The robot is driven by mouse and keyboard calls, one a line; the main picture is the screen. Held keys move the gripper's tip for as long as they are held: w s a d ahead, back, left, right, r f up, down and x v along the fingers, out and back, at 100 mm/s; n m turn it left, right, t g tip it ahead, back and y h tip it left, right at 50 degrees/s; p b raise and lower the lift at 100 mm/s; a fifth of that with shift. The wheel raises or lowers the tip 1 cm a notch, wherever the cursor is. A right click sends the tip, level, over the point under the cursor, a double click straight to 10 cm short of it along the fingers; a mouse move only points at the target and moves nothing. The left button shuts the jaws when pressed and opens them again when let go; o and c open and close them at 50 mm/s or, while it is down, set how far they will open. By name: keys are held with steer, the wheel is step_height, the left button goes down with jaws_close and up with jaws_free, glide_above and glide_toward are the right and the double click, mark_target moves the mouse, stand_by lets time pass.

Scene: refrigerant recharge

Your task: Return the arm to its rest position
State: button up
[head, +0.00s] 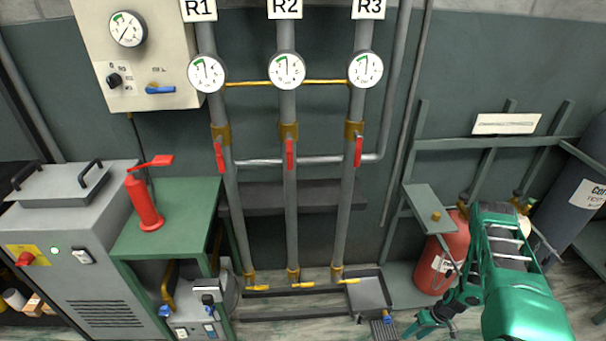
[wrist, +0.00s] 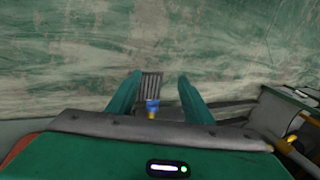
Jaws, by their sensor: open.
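My green arm reaches in from the lower right of the head view. My gripper (head: 432,322) is low there, left of the red cylinder (head: 436,268) and near the floor. In the wrist view the two green fingers of my gripper (wrist: 155,95) are spread apart with nothing between their tips. Below the fingers, a floor grate (wrist: 151,87) and a small blue-and-yellow fitting (wrist: 152,107) show in the gap, apart from the fingers as far as I can tell.
Three pipes with gauges, red-handled valves (head: 290,153) and yellow bottom levers (head: 303,285) stand on the wall. A grey tray (head: 370,290) lies at their foot. A grey rack (head: 480,143) and a dark cylinder (head: 575,200) are at right. A green bench (head: 165,225) and grey machine (head: 85,260) are left.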

steer(key=w+d+r+h, duration=0.1)
steer(key=w+d+r, duration=0.2)
steer(key=r, duration=0.8)
steer(key=w+d+r+m+h, duration=0.1)
steer(key=w+d+r, duration=0.15)
steer(key=r, duration=0.75)
steer(key=w+d+r, duration=0.2)
steer(key=w+r, duration=0.1)
steer(key=r, duration=0.8)
step_height(320, 180, up, 13)
steer(key=s+m+h, duration=0.1)
steer(key=s+a+r+m, duration=0.1)
steer(key=s+a+r, duration=0.1)
steer(key=s+r, duration=0.35)
steer(key=s+a+r+m+h, duration=0.1)
steer(key=s+a+r, duration=0.1)
steer(key=r, duration=0.7)
steer(key=s+a+r, duration=0.2)
steer(key=s+r, duration=0.2)
steer(key=r, duration=0.3)
steer(key=s+a+r+m, duration=0.1)
steer(key=s+a+r, duration=0.2)
steer(key=s, duration=0.6)
steer(key=s+a+r+m, duration=0.1)
steer(key=s+a+r, duration=0.3)
steer(key=s, duration=0.6)
steer(key=shift+a+r+m, duration=0.3)
steer(key=shift+m, duration=0.1)
steer(key=shift+w, duration=0.15)
